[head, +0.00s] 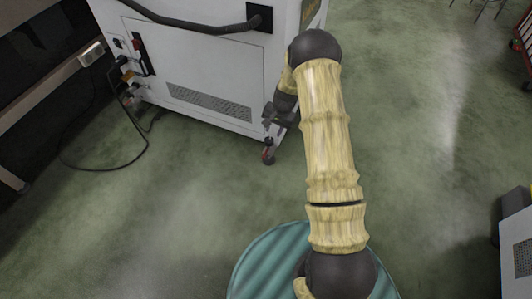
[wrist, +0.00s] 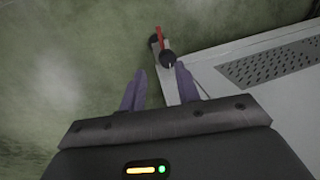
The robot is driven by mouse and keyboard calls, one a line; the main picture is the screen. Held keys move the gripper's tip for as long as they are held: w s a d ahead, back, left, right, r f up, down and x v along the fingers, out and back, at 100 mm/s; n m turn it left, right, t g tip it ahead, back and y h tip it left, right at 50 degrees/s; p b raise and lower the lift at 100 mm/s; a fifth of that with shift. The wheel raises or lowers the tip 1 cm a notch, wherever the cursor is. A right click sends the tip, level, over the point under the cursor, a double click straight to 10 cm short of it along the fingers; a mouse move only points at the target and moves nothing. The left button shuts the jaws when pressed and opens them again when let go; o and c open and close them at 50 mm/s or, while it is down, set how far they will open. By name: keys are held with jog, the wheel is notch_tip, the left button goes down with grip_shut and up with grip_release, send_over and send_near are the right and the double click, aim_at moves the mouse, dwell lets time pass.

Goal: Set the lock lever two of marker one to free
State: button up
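A white cabinet on casters (head: 215,60) stands at the upper left of the head view; its white base also shows at the right of the wrist view (wrist: 215,72). At its near corner is a black caster with a red lever (head: 268,142). In the wrist view the red lever (wrist: 160,38) points up the picture, beside the dark wheels. My gripper (wrist: 159,88) is open, its two purple-grey fingers apart, with the caster beyond the fingertips and nothing held. In the head view my gripper is small and dark by that corner, partly hidden by my arm.
A black cable (head: 140,150) loops on the green floor left of the cabinet. A red rack (head: 522,45) stands at the far right edge and a grey cabinet (head: 515,240) at the lower right. The floor between is clear.

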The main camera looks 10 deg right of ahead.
aim_at(265, 154)
jog(key=a+f+b, duration=0.1)
jog(key=f+b, duration=0.2)
jog(key=f, duration=0.2)
jog(key=w+f+b, duration=0.1)
jog(key=f+b, duration=0.2)
jog(key=f, duration=0.3)
jog(key=w+a+f+b, duration=0.1)
jog(key=f+b, duration=0.2)
jog(key=f, duration=0.3)
jog(key=shift+a+b, duration=0.35)
grip_shut()
